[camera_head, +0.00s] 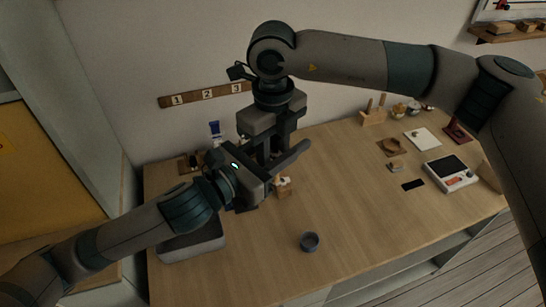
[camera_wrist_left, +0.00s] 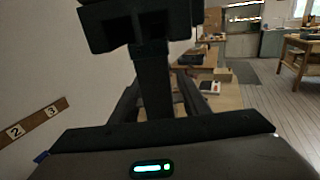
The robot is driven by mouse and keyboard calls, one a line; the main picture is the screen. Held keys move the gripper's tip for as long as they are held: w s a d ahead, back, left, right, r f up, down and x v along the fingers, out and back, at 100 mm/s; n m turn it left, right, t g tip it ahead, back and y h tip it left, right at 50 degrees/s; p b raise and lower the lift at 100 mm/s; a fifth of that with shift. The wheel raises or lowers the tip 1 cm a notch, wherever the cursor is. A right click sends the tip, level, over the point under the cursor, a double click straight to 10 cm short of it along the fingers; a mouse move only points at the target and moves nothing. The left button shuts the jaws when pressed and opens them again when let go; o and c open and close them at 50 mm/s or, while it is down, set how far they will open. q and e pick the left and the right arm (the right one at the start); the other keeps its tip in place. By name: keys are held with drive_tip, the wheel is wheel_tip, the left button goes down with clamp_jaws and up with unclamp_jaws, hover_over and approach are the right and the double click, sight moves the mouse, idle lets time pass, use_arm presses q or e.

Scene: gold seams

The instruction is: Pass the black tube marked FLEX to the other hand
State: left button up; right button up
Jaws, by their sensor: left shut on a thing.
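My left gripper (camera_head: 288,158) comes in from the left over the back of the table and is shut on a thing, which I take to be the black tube. The tube is hard to pick out; dark shapes of jaws and arm cover it, and no FLEX marking is readable. My right gripper (camera_head: 272,148) points down from above, right against the left one. In the left wrist view the right gripper (camera_wrist_left: 140,25) fills the top, with a dark upright bar below it between my left fingers. Whether that bar is a finger or the tube is unclear.
A dark blue-grey cup (camera_head: 310,241) stands on the wooden table (camera_head: 350,215) in front. A small wooden block piece (camera_head: 284,186) sits just below the grippers. A white device (camera_head: 450,173) and a flat black item (camera_head: 413,184) lie at the right. The table's middle is clear.

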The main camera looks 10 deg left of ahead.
clamp_jaws()
use_arm(q)
drive_tip(key=o, duration=1.2)
drive_tip(key=shift+c, duration=0.2)
